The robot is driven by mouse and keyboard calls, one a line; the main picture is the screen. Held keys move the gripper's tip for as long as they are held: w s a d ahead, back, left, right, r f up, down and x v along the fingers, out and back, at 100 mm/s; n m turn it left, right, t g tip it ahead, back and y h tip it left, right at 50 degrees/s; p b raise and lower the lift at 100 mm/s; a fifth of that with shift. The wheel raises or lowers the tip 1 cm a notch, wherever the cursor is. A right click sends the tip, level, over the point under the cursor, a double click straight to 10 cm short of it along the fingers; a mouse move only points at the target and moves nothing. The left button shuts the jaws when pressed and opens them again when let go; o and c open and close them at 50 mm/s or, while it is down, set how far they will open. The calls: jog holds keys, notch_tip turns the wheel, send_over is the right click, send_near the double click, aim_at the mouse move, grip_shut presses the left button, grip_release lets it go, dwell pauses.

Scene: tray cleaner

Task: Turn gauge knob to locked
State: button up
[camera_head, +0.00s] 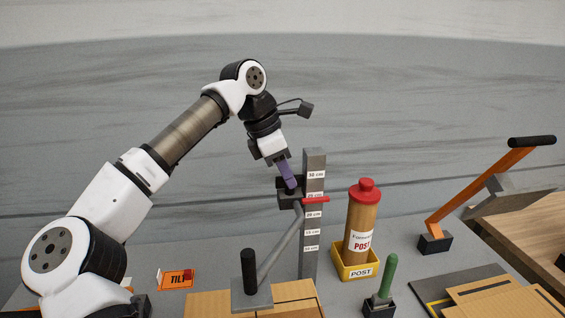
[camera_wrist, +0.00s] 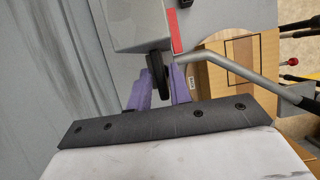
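The gauge is an upright grey post (camera_head: 314,237) with white centimetre labels. A dark slider block (camera_head: 291,194) with a red pointer (camera_head: 316,200) sits near the 25 cm label. My gripper (camera_head: 291,188) reaches down to the slider from the upper left. In the wrist view its purple fingers (camera_wrist: 160,80) lie close on both sides of the knob and look shut on it. The fingers partly cover the knob, and no locked marking is readable.
A bent grey lever (camera_head: 280,246) with a black grip (camera_head: 249,271) stands in front of the post. A green handle (camera_head: 388,275) and orange lever (camera_head: 478,187) are farther right.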

jog(key=b+v, duration=0.1)
jog(key=v, duration=1.2)
jog(key=shift+a+r+b, duration=0.15)
jog(key=shift+r+b, duration=0.15)
jog(key=shift+r, duration=0.05)
jog(key=shift+s+f, duration=0.1)
